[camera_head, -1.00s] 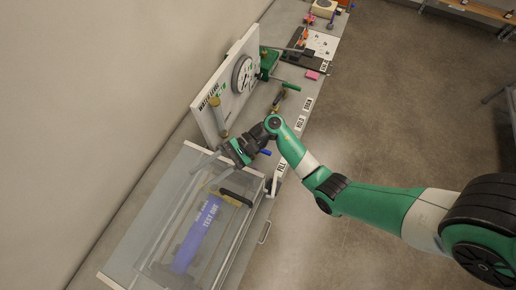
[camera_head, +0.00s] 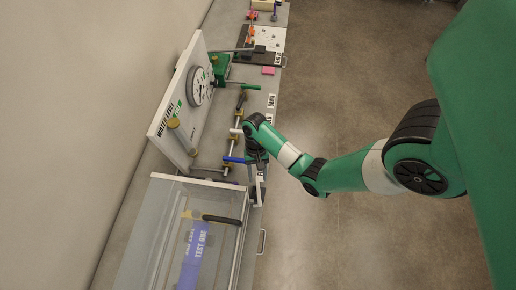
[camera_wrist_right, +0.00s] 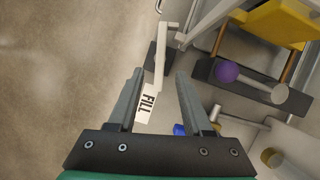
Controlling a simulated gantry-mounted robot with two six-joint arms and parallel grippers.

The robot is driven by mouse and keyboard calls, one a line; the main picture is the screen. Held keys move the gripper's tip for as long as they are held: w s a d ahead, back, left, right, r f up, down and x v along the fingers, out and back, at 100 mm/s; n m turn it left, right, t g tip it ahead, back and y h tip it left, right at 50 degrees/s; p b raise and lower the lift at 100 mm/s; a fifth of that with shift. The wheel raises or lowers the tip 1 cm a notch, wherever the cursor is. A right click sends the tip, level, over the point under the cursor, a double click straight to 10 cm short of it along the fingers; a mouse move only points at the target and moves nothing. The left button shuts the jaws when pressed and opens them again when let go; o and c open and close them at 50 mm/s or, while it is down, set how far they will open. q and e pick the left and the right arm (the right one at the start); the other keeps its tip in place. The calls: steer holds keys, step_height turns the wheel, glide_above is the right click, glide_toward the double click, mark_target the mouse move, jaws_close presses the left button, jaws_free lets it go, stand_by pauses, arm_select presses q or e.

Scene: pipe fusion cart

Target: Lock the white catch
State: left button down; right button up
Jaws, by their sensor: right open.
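My left gripper is not in view.
A blue lever (camera_head: 233,160) and metal piping lie beside the gripper. A FILL label (camera_wrist_right: 149,101) is under the fingers. A white board with a gauge (camera_head: 200,87) stands behind. Open floor lies to the right.

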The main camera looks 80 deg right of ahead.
mark_target(258, 190)
steer(key=b+x, duration=0.1)
steer(key=x, duration=0.2)
steer(key=shift+f, duration=0.15)
steer(key=x, duration=0.3)
steer(key=shift+a+f+p, duration=0.2)
steer(key=shift+a+p, duration=0.1)
steer(key=shift+a+f, duration=0.15)
steer(key=shift+f, duration=0.35)
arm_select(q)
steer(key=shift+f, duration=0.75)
arm_select(e)
jaws_close()
steer(key=shift+s+r+m+t+p, duration=0.15)
steer(key=shift+r+m+t+p, duration=0.2)
steer(key=shift+m+p, duration=0.8)
steer(key=shift+f+m+p, duration=0.15)
steer(key=shift+m+p, duration=0.1)
steer(key=shift+p, duration=0.05)
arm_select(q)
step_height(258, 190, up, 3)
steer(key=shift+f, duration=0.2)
arm_select(e)
steer(key=shift+f+t, duration=0.15)
steer(key=shift+t, duration=0.1)
